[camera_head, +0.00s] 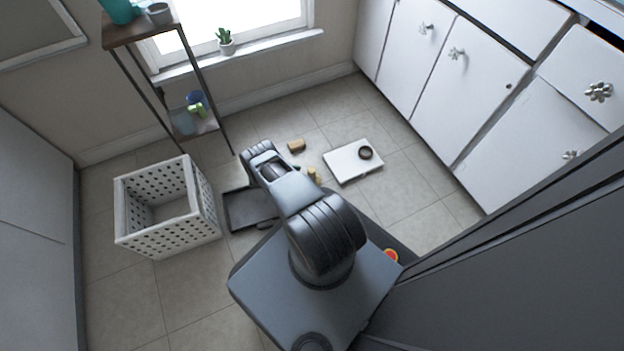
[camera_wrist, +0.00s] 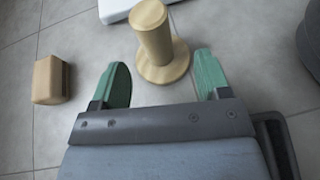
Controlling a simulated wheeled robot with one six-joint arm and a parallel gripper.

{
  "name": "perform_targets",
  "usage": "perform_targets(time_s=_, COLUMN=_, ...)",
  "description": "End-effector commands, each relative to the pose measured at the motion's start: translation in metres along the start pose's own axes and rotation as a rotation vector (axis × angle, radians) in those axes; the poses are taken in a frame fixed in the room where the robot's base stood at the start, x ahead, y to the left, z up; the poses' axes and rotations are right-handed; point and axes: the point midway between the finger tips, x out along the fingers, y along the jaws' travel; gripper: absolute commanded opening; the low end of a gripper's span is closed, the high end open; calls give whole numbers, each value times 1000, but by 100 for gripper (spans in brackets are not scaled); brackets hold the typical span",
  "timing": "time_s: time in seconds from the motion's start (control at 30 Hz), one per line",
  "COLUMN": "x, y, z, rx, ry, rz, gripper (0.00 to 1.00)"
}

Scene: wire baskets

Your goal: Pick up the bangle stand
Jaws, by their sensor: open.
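The bangle stand (camera_wrist: 157,40) is a pale yellow wooden post on a round base, upright on the tiled floor in the wrist view. In the head view a small part of the stand (camera_head: 313,174) shows beside my arm. My gripper (camera_wrist: 161,82) is open, with its two green fingers apart. The stand's base lies just ahead of the space between the fingertips. Nothing is held. In the head view the gripper is hidden behind my arm.
A wooden block (camera_head: 296,145) lies left of the stand. A white flat box (camera_head: 345,170) with a dark ring (camera_head: 365,153) lies beyond it. A dark tray (camera_head: 236,217) and a white basket (camera_head: 125,217) stand left. White cabinets (camera_head: 462,70) line the right.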

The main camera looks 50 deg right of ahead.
Motion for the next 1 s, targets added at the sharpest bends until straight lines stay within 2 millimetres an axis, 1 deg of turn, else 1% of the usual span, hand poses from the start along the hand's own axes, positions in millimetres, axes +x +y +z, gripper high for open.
perform_targets(time_s=0.03, x=7, y=0, z=-1, rx=1, ry=1, rz=-3, gripper=70)
perform_targets(time_s=0.1, x=12, y=0, z=-1, rx=0, ry=1, rz=-1, gripper=70)
perform_targets(time_s=0.27, x=19, y=0, z=0, rx=0, ry=1, rz=-1, gripper=70)
perform_targets(time_s=0.33, x=25, y=1, z=-1, rx=0, ry=1, rz=-2, gripper=70)
perform_targets(time_s=0.5, x=50, y=4, z=-1, rx=1, ry=1, rz=-4, gripper=70)
perform_targets(time_s=0.63, x=63, y=4, z=0, rx=0, ry=1, rz=-2, gripper=70)
perform_targets(time_s=0.77, x=69, y=4, z=1, rx=0, ry=1, rz=-1, gripper=70)
perform_targets(time_s=1.0, x=69, y=4, z=1, rx=0, ry=1, rz=0, gripper=70)
